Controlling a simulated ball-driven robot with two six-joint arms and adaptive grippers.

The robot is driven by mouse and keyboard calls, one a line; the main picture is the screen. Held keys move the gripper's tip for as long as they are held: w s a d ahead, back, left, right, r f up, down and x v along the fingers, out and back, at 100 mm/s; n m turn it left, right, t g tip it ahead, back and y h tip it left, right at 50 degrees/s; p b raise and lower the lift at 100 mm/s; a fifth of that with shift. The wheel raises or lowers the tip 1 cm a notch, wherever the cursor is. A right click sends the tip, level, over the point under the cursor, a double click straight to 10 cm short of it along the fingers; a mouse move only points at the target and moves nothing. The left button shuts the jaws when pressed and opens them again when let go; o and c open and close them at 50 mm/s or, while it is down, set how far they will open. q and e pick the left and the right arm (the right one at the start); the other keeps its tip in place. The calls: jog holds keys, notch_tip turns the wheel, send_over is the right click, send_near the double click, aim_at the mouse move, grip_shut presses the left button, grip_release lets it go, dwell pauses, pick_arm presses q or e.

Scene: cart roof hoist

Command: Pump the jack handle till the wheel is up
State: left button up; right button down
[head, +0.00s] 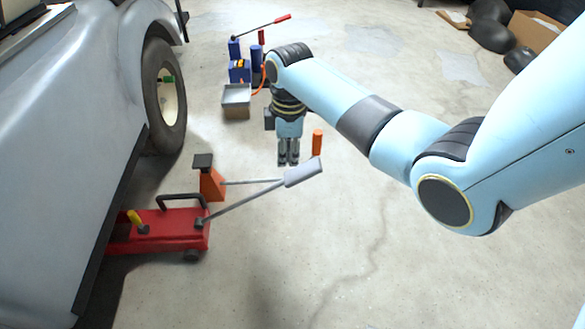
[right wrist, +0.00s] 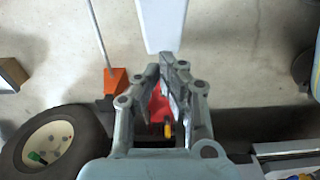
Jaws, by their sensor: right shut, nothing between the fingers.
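The red floor jack (head: 175,232) stands partly under the grey car at the lower left of the head view. Its jack handle (head: 303,172) is a thin rod slanting up to the right, with a thick light-grey grip. The grip also shows at the top of the right wrist view (right wrist: 163,22). My right gripper (head: 288,162) points down just behind the grip, shut and empty; I cannot tell whether it touches. Its fingers also show in the right wrist view (right wrist: 165,68). The wheel (head: 165,95) is beyond the jack; any gap under its tyre is unclear. My left gripper is out of view.
An orange stand (head: 211,185) with a dark top stands beside the jack, with a thin rod beside it. An orange cylinder (head: 317,142) is close to my right gripper. A grey tray (head: 236,97) and blue equipment (head: 240,70) stand farther back.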

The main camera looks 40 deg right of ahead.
aim_at(308, 166)
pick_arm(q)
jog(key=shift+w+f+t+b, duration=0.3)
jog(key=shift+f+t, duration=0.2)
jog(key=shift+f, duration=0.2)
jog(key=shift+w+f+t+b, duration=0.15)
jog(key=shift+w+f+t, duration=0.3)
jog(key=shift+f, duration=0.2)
pick_arm(e)
jog(key=shift+s+d+f, duration=0.15)
jog(key=shift+d+f, duration=0.15)
jog(key=shift+f, duration=0.15)
jog(key=shift+s+d+f, duration=0.15)
jog(key=shift+d+f, duration=0.1)
jog(key=shift+f, duration=0.2)
